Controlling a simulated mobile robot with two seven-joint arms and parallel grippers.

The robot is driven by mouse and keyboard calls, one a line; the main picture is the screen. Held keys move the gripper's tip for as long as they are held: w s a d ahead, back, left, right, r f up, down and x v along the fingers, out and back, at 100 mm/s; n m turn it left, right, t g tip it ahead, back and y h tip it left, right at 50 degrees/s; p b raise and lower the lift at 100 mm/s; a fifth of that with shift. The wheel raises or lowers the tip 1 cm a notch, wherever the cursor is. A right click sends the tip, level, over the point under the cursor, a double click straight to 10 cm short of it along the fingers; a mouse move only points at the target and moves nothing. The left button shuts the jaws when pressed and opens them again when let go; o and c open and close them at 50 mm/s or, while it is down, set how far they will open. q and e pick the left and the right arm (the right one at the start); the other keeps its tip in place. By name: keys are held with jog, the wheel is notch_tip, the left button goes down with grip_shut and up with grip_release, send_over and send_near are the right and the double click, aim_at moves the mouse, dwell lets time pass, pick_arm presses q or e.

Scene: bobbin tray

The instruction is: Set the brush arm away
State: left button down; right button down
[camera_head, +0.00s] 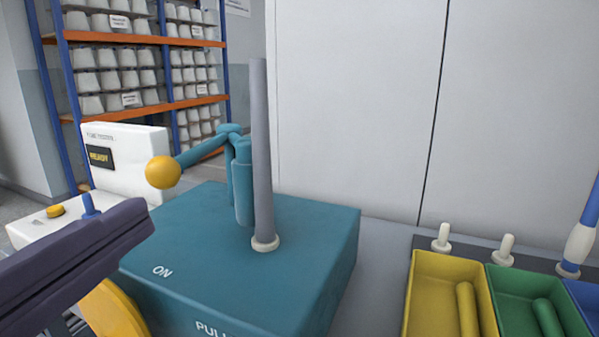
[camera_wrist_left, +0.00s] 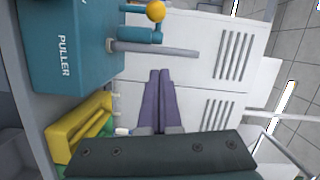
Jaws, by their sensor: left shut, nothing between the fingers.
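A teal puller box (camera_head: 300,240) stands in the middle of the head view, with ON and part of PULL lettering. On top is a teal arm (camera_head: 200,152) ending in a yellow ball knob (camera_head: 163,172), which points left. A grey rod (camera_head: 262,150) rises upright in front of the arm's post. My left gripper (camera_head: 140,222), with dark purple fingers, is left of the box, below the knob and apart from it in the picture. In the left wrist view its fingers (camera_wrist_left: 160,75) are shut and empty, and the knob (camera_wrist_left: 156,11) shows beyond them. My right gripper is out of view.
A white unit with a READY display (camera_head: 101,157) stands behind left. Yellow (camera_head: 425,290), green (camera_head: 510,285) and blue trays sit at the right, with white-tipped pegs behind. A yellow curved part (camera_head: 115,310) is below my gripper. Shelves with cones are far behind.

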pick_arm(q)
jog(key=w+a+f+p, duration=0.1)
jog(key=w+a, duration=0.1)
jog(key=w, duration=0.9)
jog(key=shift+w+a+f, duration=0.15)
jog(key=shift+a, duration=0.15)
jog(key=shift+a, duration=0.1)
